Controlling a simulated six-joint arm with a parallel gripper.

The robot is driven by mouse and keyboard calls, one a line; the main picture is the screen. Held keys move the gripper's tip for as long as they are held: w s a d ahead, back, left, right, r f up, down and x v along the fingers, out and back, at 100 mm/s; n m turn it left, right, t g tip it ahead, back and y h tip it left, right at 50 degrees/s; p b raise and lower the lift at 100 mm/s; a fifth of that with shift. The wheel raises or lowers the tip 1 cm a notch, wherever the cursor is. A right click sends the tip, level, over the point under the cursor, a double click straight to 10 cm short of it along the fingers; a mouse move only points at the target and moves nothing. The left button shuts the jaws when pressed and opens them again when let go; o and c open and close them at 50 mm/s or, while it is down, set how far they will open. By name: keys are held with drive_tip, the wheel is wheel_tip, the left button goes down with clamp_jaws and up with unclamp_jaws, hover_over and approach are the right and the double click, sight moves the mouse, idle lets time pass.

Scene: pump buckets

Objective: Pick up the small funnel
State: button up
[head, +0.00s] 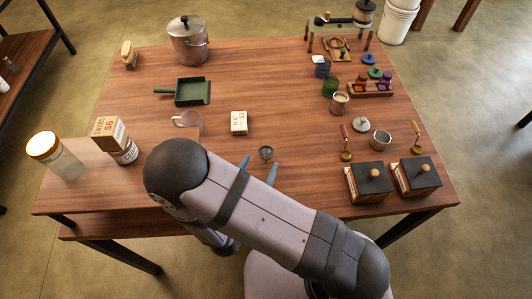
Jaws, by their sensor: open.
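The small funnel (265,153) looks like a small dark round piece on the wooden table, near the front middle. My gripper (258,165) is open, its two bluish fingertips showing just past my arm. The funnel appears close beyond the fingertips, towards the right one. I cannot tell whether the gripper touches it or how high the fingers are above the table. My arm hides the gripper's palm and part of the table's front edge.
Two dark-topped wooden boxes (368,181) (416,176) and a metal cup (380,138) stand to the right. The table (270,80) is clear behind the white box.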

sight(264, 157)
drive_tip(key=shift+f, duration=0.35)
drive_tip(key=shift+p+x, duration=1.25)
drive_tip(key=shift+x, duration=2.4)
drive_tip(key=c, duration=1.1)
